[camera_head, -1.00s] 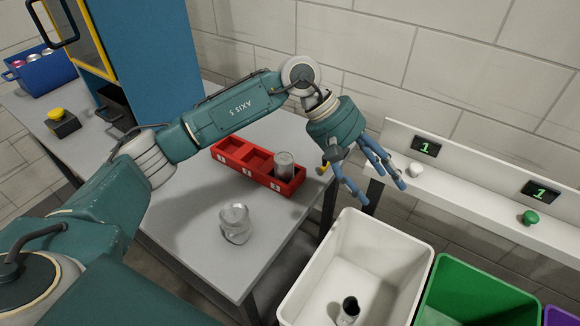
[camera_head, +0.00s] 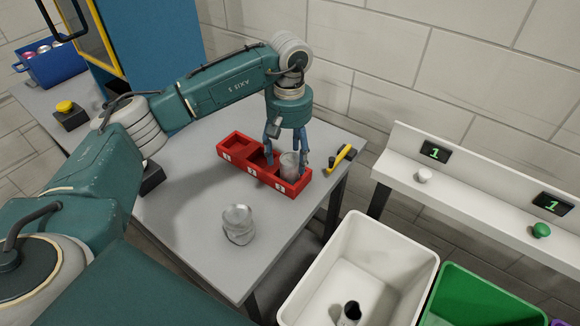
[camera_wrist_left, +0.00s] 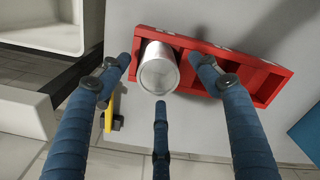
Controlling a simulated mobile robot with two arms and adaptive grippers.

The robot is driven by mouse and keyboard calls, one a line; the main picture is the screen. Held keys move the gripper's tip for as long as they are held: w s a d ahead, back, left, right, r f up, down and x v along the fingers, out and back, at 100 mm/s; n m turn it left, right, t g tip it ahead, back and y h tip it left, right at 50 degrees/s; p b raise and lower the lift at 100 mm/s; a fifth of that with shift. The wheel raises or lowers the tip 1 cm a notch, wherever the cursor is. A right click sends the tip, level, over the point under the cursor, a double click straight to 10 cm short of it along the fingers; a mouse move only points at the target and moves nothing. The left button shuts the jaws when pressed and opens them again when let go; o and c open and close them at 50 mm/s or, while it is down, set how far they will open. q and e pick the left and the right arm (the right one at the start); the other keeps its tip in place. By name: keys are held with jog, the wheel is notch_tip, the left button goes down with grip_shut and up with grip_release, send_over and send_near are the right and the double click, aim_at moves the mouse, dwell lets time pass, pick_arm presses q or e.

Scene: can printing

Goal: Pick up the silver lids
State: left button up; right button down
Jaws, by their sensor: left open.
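A small stack of silver lids (camera_head: 238,225) lies on the grey table, towards its front, left of the white bin. A silver can (camera_head: 289,163) stands in the right-hand compartment of a red tray (camera_head: 237,146); it also shows in the left wrist view (camera_wrist_left: 158,72). My left gripper (camera_head: 286,152) points down over that compartment, its blue fingers spread around the can. In the left wrist view my left gripper (camera_wrist_left: 160,75) is open, with the can between its fingers; I cannot tell whether any finger touches it. My right gripper is out of view.
A yellow-and-black tool (camera_head: 341,158) lies right of the tray. A white bin (camera_head: 395,262) holding a can and a green bin (camera_head: 480,297) stand below right. A shelf with counters (camera_head: 470,185) is behind them. The table (camera_head: 190,235) is clear around the lids.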

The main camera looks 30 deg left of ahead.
pick_arm(q)
jog(key=shift+f+p, duration=0.5)
jog(key=shift+f, duration=1.35)
jog(key=shift+d, duration=0.1)
jog(key=c, duration=1.3)
jog(key=shift+r, duration=0.15)
